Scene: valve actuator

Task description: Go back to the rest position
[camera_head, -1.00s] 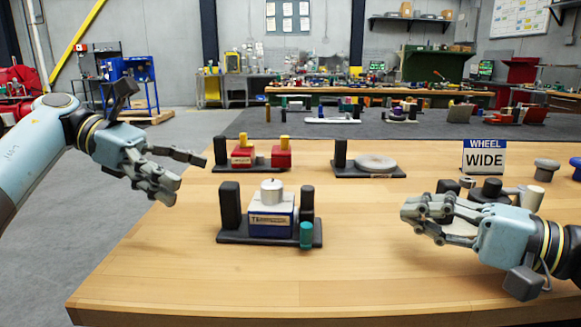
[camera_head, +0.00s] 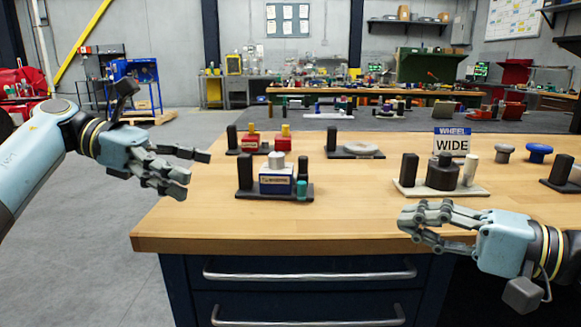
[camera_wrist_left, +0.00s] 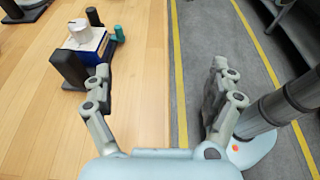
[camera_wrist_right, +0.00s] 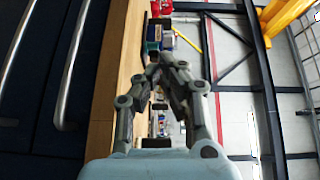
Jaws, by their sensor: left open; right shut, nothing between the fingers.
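My left gripper (camera_head: 190,170) is open and empty at the left of the head view, off the left side of the workbench. It also shows with its fingers apart in the left wrist view (camera_wrist_left: 160,85). My right gripper (camera_head: 408,222) is shut and empty at the bench's front edge on the right. Its fingertips meet in the right wrist view (camera_wrist_right: 152,70). The blue-and-white valve unit (camera_head: 275,182) stands on a dark base on the bench, between the grippers and apart from both. It also shows in the left wrist view (camera_wrist_left: 86,42).
The wooden bench top (camera_head: 350,218) has drawers with metal handles (camera_head: 310,275) below its front edge.

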